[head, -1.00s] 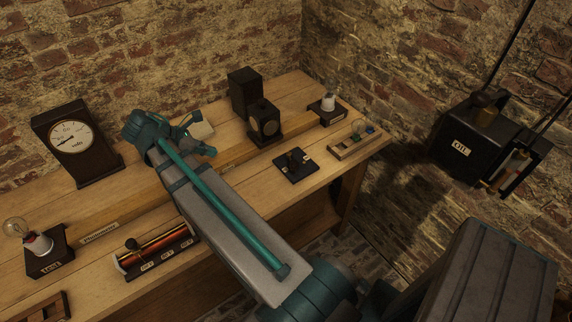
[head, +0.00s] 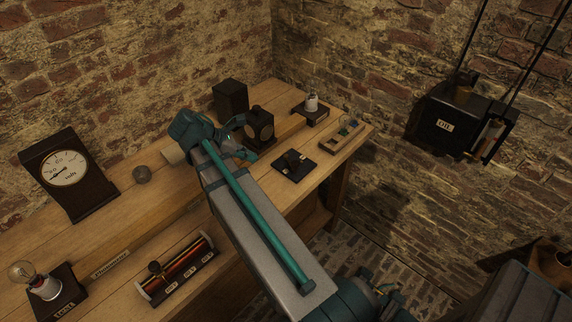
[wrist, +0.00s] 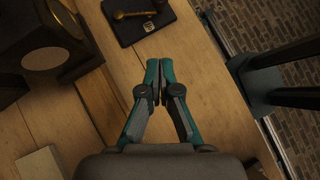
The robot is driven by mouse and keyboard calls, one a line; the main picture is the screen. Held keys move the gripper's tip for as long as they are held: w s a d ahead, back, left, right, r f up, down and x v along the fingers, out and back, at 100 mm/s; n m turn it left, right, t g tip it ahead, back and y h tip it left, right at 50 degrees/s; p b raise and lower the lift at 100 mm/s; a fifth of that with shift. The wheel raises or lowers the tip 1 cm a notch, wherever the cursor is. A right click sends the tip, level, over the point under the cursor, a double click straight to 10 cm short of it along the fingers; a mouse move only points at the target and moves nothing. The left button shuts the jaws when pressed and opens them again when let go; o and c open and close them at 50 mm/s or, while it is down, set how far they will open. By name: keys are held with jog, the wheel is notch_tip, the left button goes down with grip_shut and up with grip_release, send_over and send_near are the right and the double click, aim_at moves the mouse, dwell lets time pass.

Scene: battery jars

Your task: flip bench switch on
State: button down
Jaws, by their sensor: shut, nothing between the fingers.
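The bench switch (head: 294,165) is a flat black base with a dark upright part, on the bench right of my gripper in the head view. In the wrist view a black base with a brass lever and a small pale label, seemingly this switch (wrist: 138,18), lies at the top edge, partly cut off. My gripper (wrist: 159,66) is shut and empty, its fingertips together over bare wood and below the switch in the picture. In the head view my gripper (head: 248,154) is partly hidden by my arm; its height above the bench is hard to tell.
A dark box with a round face (head: 259,128) stands close behind my gripper, also at left in the wrist view (wrist: 43,50). A lamp on a dark base (head: 311,103) and a small wooden tray (head: 341,141) are farther right. A voltmeter (head: 68,172) stands left.

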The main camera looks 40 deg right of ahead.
jog(key=p+x, duration=0.1)
jog(key=x, duration=0.8)
jog(key=shift+s+d+f+p, duration=0.1)
jog(key=shift+f+p, duration=0.05)
jog(key=shift+p, duration=0.2)
jog(key=d, duration=0.1)
jog(key=s+d+p, duration=0.1)
jog(key=d, duration=0.1)
jog(key=shift+f, duration=0.2)
jog(key=shift+s+d+f, duration=0.1)
jog(key=shift+s+d, duration=0.15)
jog(key=shift+d, duration=0.3)
